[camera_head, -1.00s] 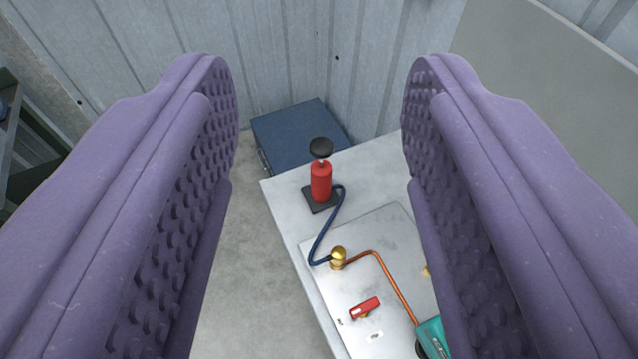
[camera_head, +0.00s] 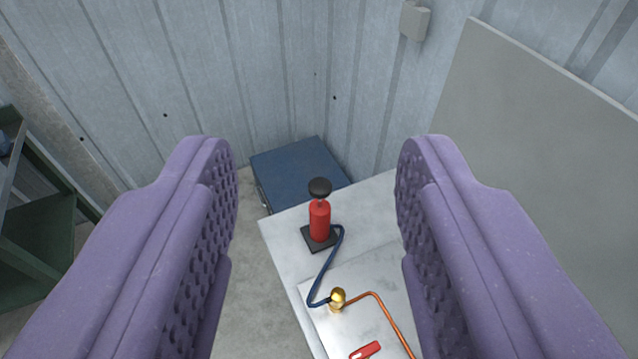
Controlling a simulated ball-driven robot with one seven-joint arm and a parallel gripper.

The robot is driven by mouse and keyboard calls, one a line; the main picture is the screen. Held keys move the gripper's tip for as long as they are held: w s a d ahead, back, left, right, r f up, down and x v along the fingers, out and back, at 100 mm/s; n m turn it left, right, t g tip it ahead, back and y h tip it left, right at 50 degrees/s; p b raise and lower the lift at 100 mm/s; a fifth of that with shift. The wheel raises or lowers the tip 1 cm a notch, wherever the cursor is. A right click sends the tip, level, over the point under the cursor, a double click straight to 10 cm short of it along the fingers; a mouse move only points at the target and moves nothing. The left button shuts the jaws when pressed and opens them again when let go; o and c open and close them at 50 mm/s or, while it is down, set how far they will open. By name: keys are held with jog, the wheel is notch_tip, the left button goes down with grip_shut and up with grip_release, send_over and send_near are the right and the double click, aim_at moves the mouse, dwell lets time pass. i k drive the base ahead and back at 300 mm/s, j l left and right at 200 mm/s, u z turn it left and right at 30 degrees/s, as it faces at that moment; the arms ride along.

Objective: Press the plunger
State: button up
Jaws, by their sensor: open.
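The plunger (camera_head: 320,188) is a black round knob on top of a red cylinder pump (camera_head: 320,222). The knob stands raised a little above the red body. The pump stands upright on a black square base near the far left corner of a light grey table (camera_head: 283,248). A dark blue hose (camera_head: 324,275) runs from the base to a brass fitting (camera_head: 337,299). My gripper (camera_head: 316,160) is open and empty, its two purple padded fingers wide apart. The pump shows in the gap between them, beyond and below the fingers, with nothing touching it.
A metal plate on the table carries the fitting, a copper pipe (camera_head: 386,318) and a red lever (camera_head: 365,350). A blue cabinet (camera_head: 298,172) stands behind the table. Corrugated walls close the back. A grey panel (camera_head: 540,130) is at right, a green shelf (camera_head: 38,225) at left.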

aim_at(320, 187)
jog(key=i+j+z, duration=0.15)
jog(key=i, duration=0.3)
jog(key=i+j+z, duration=0.15)
jog(key=i+j, duration=0.25)
jog(key=i, duration=0.05)
